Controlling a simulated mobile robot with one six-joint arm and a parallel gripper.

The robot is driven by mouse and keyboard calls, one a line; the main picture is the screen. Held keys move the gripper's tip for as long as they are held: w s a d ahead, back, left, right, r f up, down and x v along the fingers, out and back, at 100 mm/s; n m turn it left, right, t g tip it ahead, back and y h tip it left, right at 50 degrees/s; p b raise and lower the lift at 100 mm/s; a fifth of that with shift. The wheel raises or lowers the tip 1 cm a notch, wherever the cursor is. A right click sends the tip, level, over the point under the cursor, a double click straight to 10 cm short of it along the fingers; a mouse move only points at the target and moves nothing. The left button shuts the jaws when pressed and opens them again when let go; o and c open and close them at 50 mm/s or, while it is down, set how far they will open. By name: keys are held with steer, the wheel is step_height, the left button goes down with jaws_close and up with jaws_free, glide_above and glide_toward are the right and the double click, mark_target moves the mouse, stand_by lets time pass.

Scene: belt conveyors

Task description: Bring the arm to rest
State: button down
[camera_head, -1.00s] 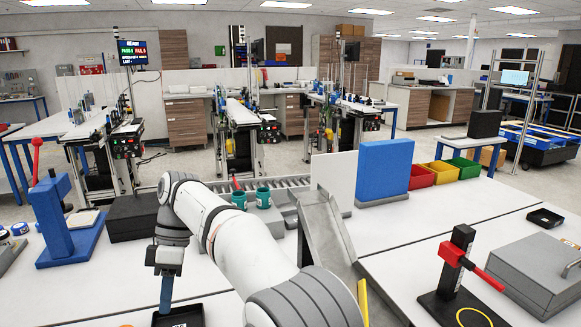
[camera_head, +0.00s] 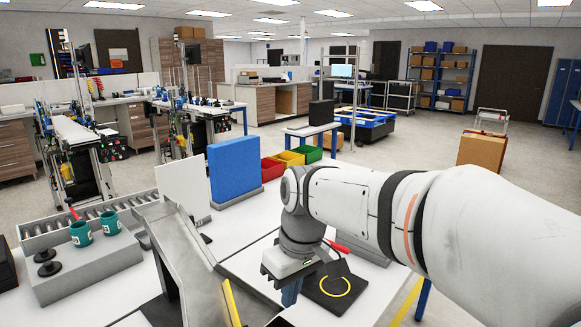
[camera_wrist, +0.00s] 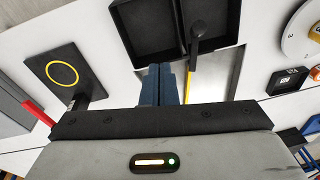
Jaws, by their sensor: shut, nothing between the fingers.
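My gripper (camera_head: 290,292) hangs pointing down over the white table, right of centre in the head view, on the end of my white arm. In the wrist view its two dark blue fingers (camera_wrist: 157,86) are together, with nothing seen between them. In that view the fingertips overlap the lower edge of two black trays (camera_wrist: 145,30). I cannot tell the height between fingers and table.
A black plate with a yellow ring (camera_head: 333,287) and a red lever (camera_head: 338,246) are close to my gripper. A metal chute (camera_head: 178,243) and a blue block (camera_head: 235,168) stand left. Two teal cups (camera_head: 80,233) sit on a grey holder.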

steer(key=s+d+f+m+t, duration=0.1)
steer(key=s+d+f+m, duration=0.2)
steer(key=d, duration=0.4)
steer(key=s+d+f+m+t+h, duration=0.1)
steer(key=s+d+f+m, duration=0.2)
steer(key=s+d+m, duration=0.2)
steer(key=s+d, duration=0.2)
steer(key=d, duration=0.1)
steer(key=shift+d+f+t+h, duration=0.25)
steer(key=shift+f+t+h, duration=0.05)
steer(key=shift+f, duration=0.1)
